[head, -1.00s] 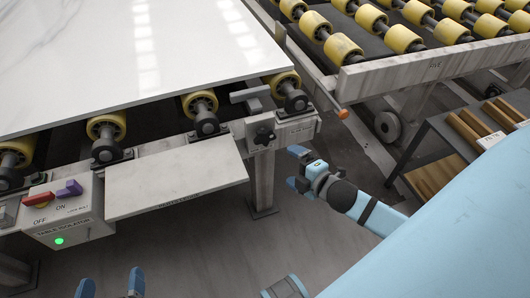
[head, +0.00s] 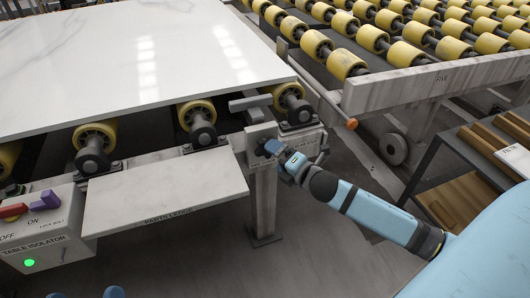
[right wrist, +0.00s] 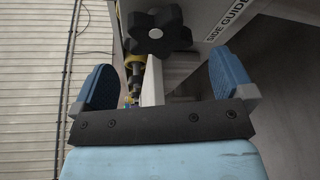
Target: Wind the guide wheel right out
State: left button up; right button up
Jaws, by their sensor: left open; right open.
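The guide wheel (right wrist: 158,32) is a black lobed hand knob with a grey centre, on a plate lettered SIDE GUIDE (right wrist: 228,20). My right gripper (right wrist: 165,78) is open, its blue fingers apart to either side, with the wheel ahead between them. I see no finger closed on it. In the head view the right gripper (head: 282,157) is up at the post below the table corner and hides most of the wheel. My left gripper (head: 85,293) is open; only its blue fingertips show at the bottom edge.
A white stone slab (head: 140,65) lies on yellow rollers. A grey handle (head: 250,103) sits above the wheel. A pale shelf (head: 165,190) and the isolator box (head: 45,228), green light lit, are at left. A roller rack (head: 430,82) and a shelved cart (head: 470,160) stand right.

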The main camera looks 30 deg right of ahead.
aim_at(265, 158)
jog(key=shift+w+a+f+b, duration=0.15)
jog(key=shift+w+b, duration=0.05)
jog(key=shift+w, duration=0.8)
jog(key=shift+w+a+f+b, duration=0.1)
jog(key=shift+w+b, duration=0.1)
jog(key=shift+w, duration=0.75)
jog(key=shift+w+a+f+b, duration=0.15)
jog(key=shift+w+b, duration=0.05)
jog(key=shift+w, duration=0.8)
pick_arm(q)
jog(key=shift+s+d+r+h, duration=0.1)
jog(key=shift+d+r+h, duration=0.15)
jog(key=shift+r+h, duration=0.2)
